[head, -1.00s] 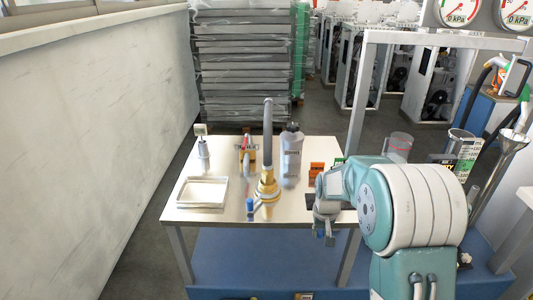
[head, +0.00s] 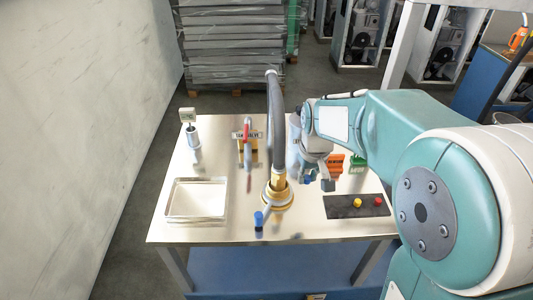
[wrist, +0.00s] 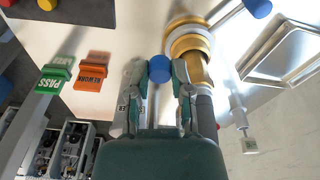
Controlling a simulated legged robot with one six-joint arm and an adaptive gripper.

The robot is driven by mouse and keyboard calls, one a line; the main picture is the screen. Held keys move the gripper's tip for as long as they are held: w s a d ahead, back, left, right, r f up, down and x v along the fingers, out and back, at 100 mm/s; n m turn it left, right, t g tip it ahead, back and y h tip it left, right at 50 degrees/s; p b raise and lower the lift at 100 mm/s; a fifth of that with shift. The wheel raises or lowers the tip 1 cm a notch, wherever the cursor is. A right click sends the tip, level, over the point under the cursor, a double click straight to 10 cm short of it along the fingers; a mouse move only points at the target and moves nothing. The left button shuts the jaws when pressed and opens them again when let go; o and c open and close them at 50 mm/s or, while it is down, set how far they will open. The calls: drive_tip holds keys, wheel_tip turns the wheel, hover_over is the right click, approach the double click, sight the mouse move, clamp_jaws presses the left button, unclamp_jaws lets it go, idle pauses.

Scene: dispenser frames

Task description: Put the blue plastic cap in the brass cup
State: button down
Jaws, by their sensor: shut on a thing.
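The blue plastic cap (wrist: 160,68) is pinched between the fingertips of my gripper (wrist: 159,73) in the wrist view. In the head view my gripper (head: 319,183) hangs above the table, with the blue cap (head: 308,180) at its left side. The brass cup (head: 283,199) is the round brass piece at the table's middle, just left of my gripper. A dark hose rises from it or close behind it. The brass cup (wrist: 190,44) is to the right of the cap in the wrist view. Its inside is not clearly seen.
A black mat (head: 340,210) with a yellow and a red cap lies at right. A blue-ended handle (head: 259,220) stands before the cup.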

drive_tip(key=w+f, duration=0.4)
drive_tip(key=w, duration=0.5)
hover_over(291, 176)
drive_tip(key=f, duration=0.5)
drive_tip(key=shift+s+f, duration=0.1)
drive_tip(key=shift+s, duration=0.2)
drive_tip(key=shift+w+d+f, duration=0.1)
drive_tip(key=shift+w+f, duration=0.05)
drive_tip(key=shift+f, duration=0.05)
wheel_tip(291, 176, down, 3)
drive_tip(key=shift+w+f, duration=0.15)
drive_tip(key=c, duration=0.5)
unclamp_jaws()
drive_tip(key=shift+f, duration=0.1)
drive_tip(key=shift+c, duration=0.2)
